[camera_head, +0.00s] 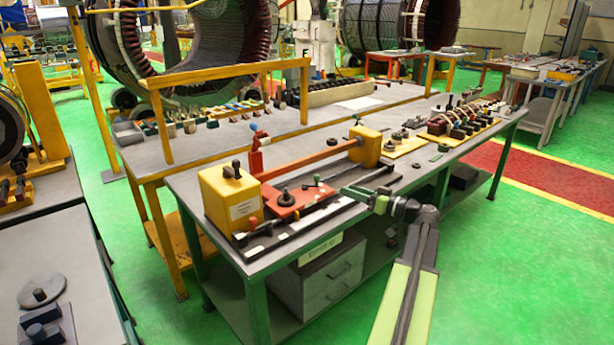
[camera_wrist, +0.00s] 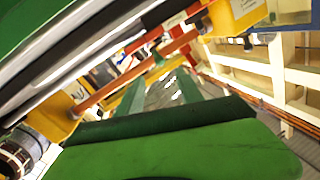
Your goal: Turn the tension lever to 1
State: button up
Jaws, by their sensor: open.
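The winding fixture stands on the grey bench, with a yellow block (camera_head: 231,200) at its left, a second yellow block (camera_head: 365,147) at its right and an orange bar (camera_head: 312,157) between them. A red plate (camera_head: 299,203) lies between the blocks and carries a black knob and small upright handles. A red lever with a blue tip (camera_head: 257,150) stands behind the left block. I cannot tell which of these is the tension lever, and no number 1 is legible. My gripper (camera_head: 362,192) is open and empty at the bench's front edge, right of the red plate. Its green fingers (camera_wrist: 163,88) fill the wrist view's middle.
Dark rails (camera_head: 300,228) run along the bench front. Coils and small parts (camera_head: 455,120) occupy the bench's right end. Grey drawers (camera_head: 325,275) stand below. A yellow-framed table (camera_head: 220,120) is behind. Green floor (camera_head: 520,270) is open at the right.

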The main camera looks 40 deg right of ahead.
jog(key=w+a, duration=0.1)
jog(key=w, duration=0.4)
jog(key=w+a, duration=0.1)
jog(key=w, duration=1.1)
jog(key=shift+a, duration=0.4)
